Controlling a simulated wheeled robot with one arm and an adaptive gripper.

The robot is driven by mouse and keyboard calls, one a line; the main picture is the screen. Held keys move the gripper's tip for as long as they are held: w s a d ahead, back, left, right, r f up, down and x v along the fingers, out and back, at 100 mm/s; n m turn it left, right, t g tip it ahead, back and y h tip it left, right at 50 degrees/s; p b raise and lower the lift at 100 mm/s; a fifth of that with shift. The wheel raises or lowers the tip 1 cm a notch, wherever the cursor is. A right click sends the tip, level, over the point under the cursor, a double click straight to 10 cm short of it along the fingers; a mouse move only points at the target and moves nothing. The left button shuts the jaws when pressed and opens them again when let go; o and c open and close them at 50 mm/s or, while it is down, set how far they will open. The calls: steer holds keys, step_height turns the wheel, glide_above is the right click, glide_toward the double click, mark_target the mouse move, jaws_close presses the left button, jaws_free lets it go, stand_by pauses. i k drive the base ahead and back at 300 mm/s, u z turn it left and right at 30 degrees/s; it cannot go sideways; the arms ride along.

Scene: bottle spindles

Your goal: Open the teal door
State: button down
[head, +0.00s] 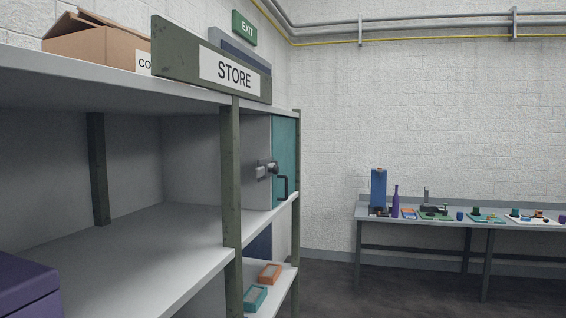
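The teal door (285,145) is on a grey cabinet (256,140) on the upper shelf, just beyond a dark green shelf post. I see it at a steep slant, and it looks shut against the cabinet. A black bar handle (283,189) sticks out from its lower part. A grey and dark fitting (266,170), which looks like a latch, sticks out just above the handle; its exact form is too small to tell. My gripper is not in view.
The shelf post (231,190) stands in front of the cabinet. A purple box (25,290) lies at the lower left. Orange (270,273) and teal (255,297) trays sit on the lower shelf. Open floor (330,292) lies right of the shelving, before a cluttered workbench (430,225).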

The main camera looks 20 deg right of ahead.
mark_target(283, 129)
steer(key=u, duration=0.05)
steer(key=k, duration=0.6)
steer(key=z, duration=0.8)
steer(key=i, duration=1.6)
steer(key=u, duration=0.8)
